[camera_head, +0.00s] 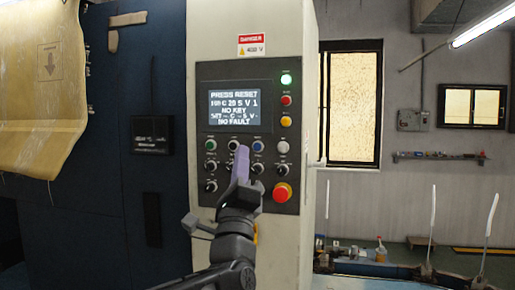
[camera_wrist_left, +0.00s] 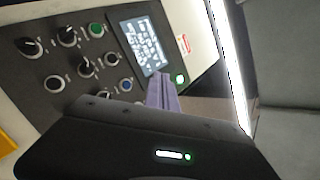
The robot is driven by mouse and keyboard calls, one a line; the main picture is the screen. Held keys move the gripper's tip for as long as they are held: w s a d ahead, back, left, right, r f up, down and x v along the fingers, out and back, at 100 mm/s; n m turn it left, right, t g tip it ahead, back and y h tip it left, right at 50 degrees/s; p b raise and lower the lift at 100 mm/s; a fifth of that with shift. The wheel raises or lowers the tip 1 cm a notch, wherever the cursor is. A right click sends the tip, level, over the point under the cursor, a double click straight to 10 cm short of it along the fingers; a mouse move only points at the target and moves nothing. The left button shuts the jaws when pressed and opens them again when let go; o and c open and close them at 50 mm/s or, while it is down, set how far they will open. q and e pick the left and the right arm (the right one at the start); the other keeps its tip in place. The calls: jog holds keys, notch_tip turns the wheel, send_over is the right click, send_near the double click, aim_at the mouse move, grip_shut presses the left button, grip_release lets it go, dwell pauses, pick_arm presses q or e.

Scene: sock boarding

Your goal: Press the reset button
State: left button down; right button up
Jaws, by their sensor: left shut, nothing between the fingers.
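The dark control panel (camera_head: 206,100) stands upright on a pale cabinet, and its screen (camera_head: 240,106) reads "PRESS RESET". In the left wrist view the fingers (camera_wrist_left: 162,92) appear beside the blue button (camera_wrist_left: 125,85); contact cannot be told. My right gripper is not in view.
A red mushroom button (camera_head: 282,192) sits low right on the panel, with several black knobs left of it. Lamps or buttons in green, red and yellow line the upper right. A yellowish sheet (camera_head: 40,90) hangs at left; a bench lies at right.

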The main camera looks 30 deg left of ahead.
aim_at(257, 147)
pick_arm(q)
jog(key=shift+w, duration=0.15)
jog(key=shift+w+a+p, duration=0.5)
jog(key=shift+w+p, duration=0.05)
jog(key=shift+w, duration=0.8)
jog(key=shift+w+a+p, duration=0.5)
jog(key=shift+w+p, duration=0.1)
jog(key=shift+w, duration=0.75)
jog(key=shift+w+a+p, duration=0.5)
jog(key=shift+w+p, duration=0.05)
jog(key=shift+w, duration=0.8)
jog(key=shift+w, duration=0.1)
jog(key=shift+w+a, duration=0.1)
jog(key=shift+w, duration=0.2)
